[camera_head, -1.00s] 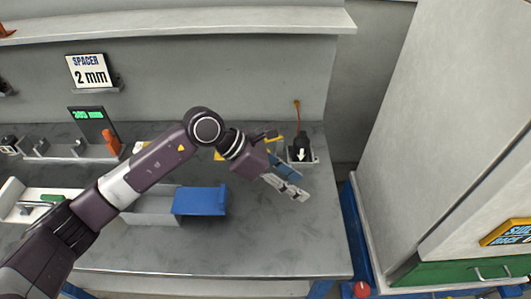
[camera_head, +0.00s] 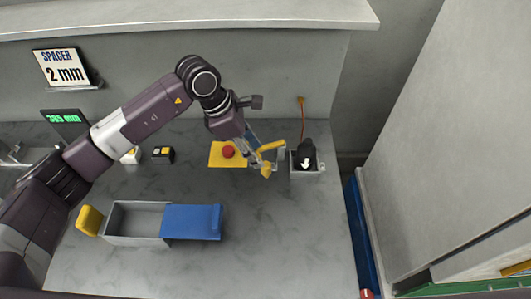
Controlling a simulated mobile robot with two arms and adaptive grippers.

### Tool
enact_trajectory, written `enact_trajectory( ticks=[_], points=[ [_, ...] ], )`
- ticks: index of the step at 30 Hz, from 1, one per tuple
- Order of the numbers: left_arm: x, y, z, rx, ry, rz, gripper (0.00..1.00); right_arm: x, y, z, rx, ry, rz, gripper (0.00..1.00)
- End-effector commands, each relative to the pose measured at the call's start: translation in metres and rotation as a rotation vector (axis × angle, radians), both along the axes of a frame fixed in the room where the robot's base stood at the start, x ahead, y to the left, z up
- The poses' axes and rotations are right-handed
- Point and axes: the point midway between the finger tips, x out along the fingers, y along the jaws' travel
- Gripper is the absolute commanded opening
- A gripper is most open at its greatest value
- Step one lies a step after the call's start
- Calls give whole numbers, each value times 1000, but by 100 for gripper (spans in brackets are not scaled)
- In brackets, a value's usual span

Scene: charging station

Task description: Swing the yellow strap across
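The yellow strap (camera_head: 271,146) is a short bar beside the left side of the grey dock (camera_head: 308,172) at the back of the bench. A black block with a white arrow (camera_head: 306,154) stands in the dock. My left gripper (camera_head: 263,163) points down at the strap's left end, very close to it; I cannot tell whether they touch. A small yellow piece shows at the fingertips, and I cannot tell what it belongs to. The finger opening is too small and overlapped to read. My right gripper is out of view.
A red button on a yellow plate (camera_head: 228,151) lies just left of the gripper. A grey box with a blue lid (camera_head: 191,222) sits nearer the front. An orange cable (camera_head: 302,118) rises behind the dock. The bench's front right is clear.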

Motion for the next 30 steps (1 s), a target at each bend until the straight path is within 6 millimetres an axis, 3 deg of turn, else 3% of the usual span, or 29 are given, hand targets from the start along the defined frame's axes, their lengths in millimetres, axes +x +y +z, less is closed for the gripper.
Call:
enact_trajectory(
  ticks=[13,25,30],
  points=[
    [2,-25,-57,-1,3,0,39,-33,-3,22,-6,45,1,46],
    [2,-29,-70,-1,0,-1,39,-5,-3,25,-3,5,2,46],
    [2,-29,-69,-1,0,-1,22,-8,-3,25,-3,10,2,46]
  ],
)
